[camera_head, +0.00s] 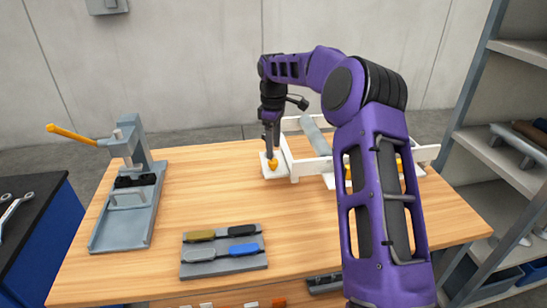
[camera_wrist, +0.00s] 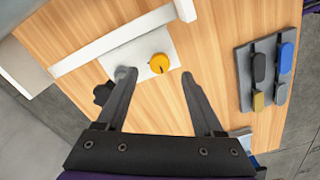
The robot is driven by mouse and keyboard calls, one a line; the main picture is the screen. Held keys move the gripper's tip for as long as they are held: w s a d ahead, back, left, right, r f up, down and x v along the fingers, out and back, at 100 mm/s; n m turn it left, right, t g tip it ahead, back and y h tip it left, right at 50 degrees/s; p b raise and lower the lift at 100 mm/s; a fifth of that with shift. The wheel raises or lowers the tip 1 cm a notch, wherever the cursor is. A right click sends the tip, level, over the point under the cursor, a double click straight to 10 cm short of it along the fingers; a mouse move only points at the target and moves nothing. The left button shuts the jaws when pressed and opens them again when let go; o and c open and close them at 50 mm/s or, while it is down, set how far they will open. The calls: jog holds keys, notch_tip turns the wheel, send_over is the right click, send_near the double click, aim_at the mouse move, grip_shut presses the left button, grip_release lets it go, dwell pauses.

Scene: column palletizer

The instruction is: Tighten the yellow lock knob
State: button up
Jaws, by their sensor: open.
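The yellow lock knob (camera_head: 272,165) sits on a white base plate (camera_head: 270,173) at the left end of a white frame on the table. In the wrist view the round yellow knob (camera_wrist: 159,63) has a dark mark on its face and stands on the white plate (camera_wrist: 140,54). My gripper (camera_head: 271,150) is above the knob in the head view. In the wrist view my gripper (camera_wrist: 157,73) is open, with one finger on each side of the knob and a gap to both. Nothing is held between the fingers.
The white frame (camera_head: 292,163) with a grey cylinder (camera_head: 314,134) lies to the right, partly hidden by my arm. A grey lever press (camera_head: 128,190) stands at the left. A grey tray (camera_head: 224,265) with several handled tools lies in front. The table's middle is clear.

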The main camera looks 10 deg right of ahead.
aim_at(274, 161)
jog(key=shift+f, duration=2.3)
grip_shut()
